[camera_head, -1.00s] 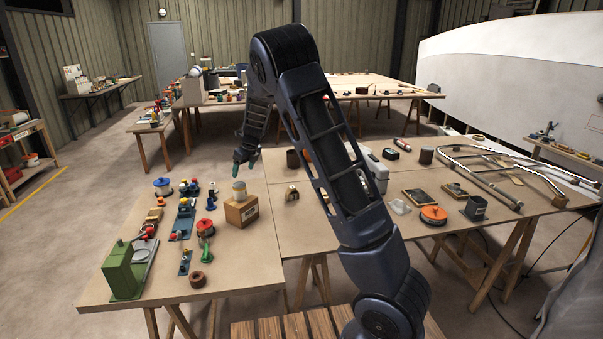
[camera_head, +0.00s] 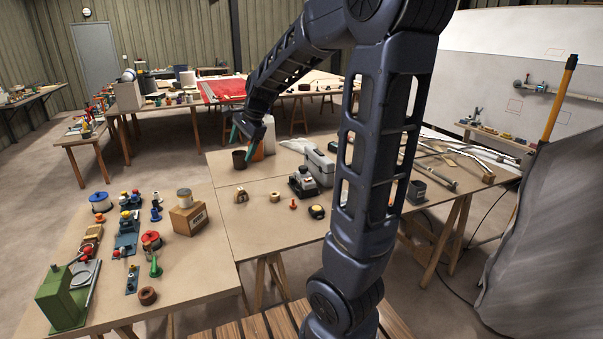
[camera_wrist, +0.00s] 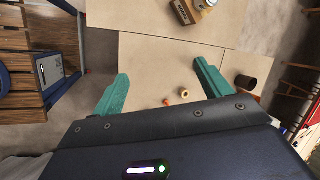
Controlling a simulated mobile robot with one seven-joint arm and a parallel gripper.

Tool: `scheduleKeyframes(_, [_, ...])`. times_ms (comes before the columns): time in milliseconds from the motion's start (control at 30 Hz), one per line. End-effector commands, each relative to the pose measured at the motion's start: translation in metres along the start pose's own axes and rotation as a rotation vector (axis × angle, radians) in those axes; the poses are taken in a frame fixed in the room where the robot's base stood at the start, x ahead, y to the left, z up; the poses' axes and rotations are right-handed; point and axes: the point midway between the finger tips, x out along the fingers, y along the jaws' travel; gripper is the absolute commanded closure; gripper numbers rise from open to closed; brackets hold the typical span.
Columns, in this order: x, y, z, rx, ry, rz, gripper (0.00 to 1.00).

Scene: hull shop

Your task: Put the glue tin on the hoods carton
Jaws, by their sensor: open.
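A small pale tin with a tan lid (camera_head: 184,195), which looks like the glue tin, stands upright on top of a brown carton (camera_head: 183,221) on the left table. The carton has a white label too small to read. Both show at the top edge of the wrist view, the carton (camera_wrist: 183,11) and the tin (camera_wrist: 204,3). My gripper (camera_head: 246,138) is open and empty, well apart from them, raised over the back of the middle table. Its teal fingers (camera_wrist: 160,70) stand wide apart with nothing between them.
A dark cup (camera_head: 239,160), a tan ring (camera_head: 275,197) and a grey case (camera_head: 321,166) are on the middle table. A green box-shaped machine (camera_head: 66,298) and several small tools crowd the left table. Bare tabletop lies right of the carton.

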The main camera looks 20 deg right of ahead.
Motion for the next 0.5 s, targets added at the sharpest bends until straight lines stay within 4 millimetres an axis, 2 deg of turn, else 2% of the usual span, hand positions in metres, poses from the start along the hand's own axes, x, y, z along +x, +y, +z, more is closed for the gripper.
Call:
scheduleKeyframes(33, [-0.014,0.015,0.0,-0.065,0.009,-0.006,0.23])
scheduleKeyframes(200, [-0.047,0.065,0.002,-0.313,0.05,-0.003,0.23])
scheduleKeyframes(500, [-0.086,0.155,0.009,-0.749,0.155,0.048,0.23])
